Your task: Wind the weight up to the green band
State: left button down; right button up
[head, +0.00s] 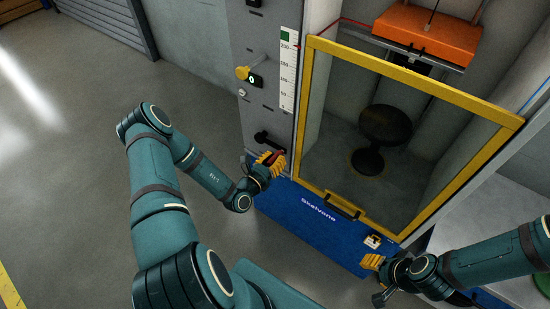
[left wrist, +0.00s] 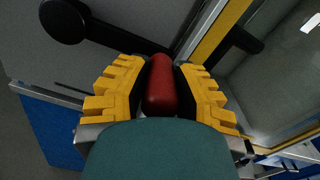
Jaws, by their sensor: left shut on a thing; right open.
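The orange weight (head: 428,35) hangs high in the machine, at the top right of the head view. A white scale (head: 289,75) on the grey column has a green band (head: 287,35) near its top. A small red mark is by the scale just below the band. Below the scale is a black crank (head: 262,139). My left gripper (head: 273,160) is shut on the crank's red handle, which shows between the yellow fingers in the left wrist view (left wrist: 161,85). My right gripper (head: 372,262) is open and empty near the blue base's right end.
A yellow-framed clear guard (head: 408,79) stands before the chamber, with a black stool (head: 385,125) behind it. The blue base (head: 300,215) bears a small lock-like item (head: 373,241). The floor at left is clear.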

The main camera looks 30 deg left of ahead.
pick_arm(q)
jog(key=c, duration=0.7)
grip_release()
jog(key=shift+c, duration=0.2)
jog(key=s, duration=1.2)
jog(key=shift+a, duration=0.45)
